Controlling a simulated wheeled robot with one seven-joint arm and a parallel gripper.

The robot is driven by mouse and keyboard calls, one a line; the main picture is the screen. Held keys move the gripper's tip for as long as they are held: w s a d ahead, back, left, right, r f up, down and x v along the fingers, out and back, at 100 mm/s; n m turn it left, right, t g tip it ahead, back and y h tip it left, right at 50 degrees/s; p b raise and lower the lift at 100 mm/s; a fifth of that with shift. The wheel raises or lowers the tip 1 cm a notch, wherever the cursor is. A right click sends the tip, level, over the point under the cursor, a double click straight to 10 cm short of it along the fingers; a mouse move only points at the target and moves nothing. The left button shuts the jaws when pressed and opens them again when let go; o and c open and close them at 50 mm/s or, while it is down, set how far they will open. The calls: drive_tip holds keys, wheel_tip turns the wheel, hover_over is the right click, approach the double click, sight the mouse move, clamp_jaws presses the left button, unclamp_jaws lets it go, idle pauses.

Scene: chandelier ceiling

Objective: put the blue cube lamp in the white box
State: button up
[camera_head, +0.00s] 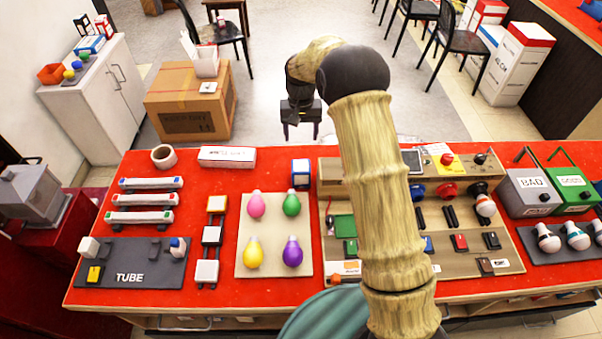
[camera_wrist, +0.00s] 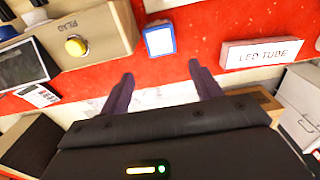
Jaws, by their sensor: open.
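The blue cube lamp (camera_head: 300,174), blue with a white face, stands on the red table near its far edge. In the wrist view the lamp (camera_wrist: 159,40) sits beyond the fingertips, roughly between their lines. My gripper (camera_head: 301,134) is open and empty, past the table's far edge, apart from the lamp. Its two dark fingers show in the wrist view (camera_wrist: 160,72). A white lettered box (camera_head: 227,157) lies closed on the table left of the lamp; its side (camera_wrist: 262,53) reads LED TUBE. Another white open-topped box (camera_head: 206,62) stands on a cardboard carton.
The cardboard carton (camera_head: 188,108) stands on the floor behind the table. A board with several coloured bulbs (camera_head: 274,266) lies in front of the lamp. A wooden panel with switches (camera_head: 332,172) is close on its right. Bare red table lies between lamp and lettered box.

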drive_tip(key=p, duration=0.2)
approach(301, 165)
wheel_tip(301, 165, down, 5)
drive_tip(key=shift+f, duration=0.15)
drive_tip(key=shift+f, duration=0.1)
drive_tip(key=shift+f+p, duration=1)
drive_tip(key=shift+f, duration=1.8)
drive_tip(key=c, duration=0.8)
drive_tip(key=shift+c, duration=0.2)
drive_tip(key=shift+r, duration=0.15)
wheel_tip(301, 165, up, 10)
drive_tip(key=b, duration=0.3)
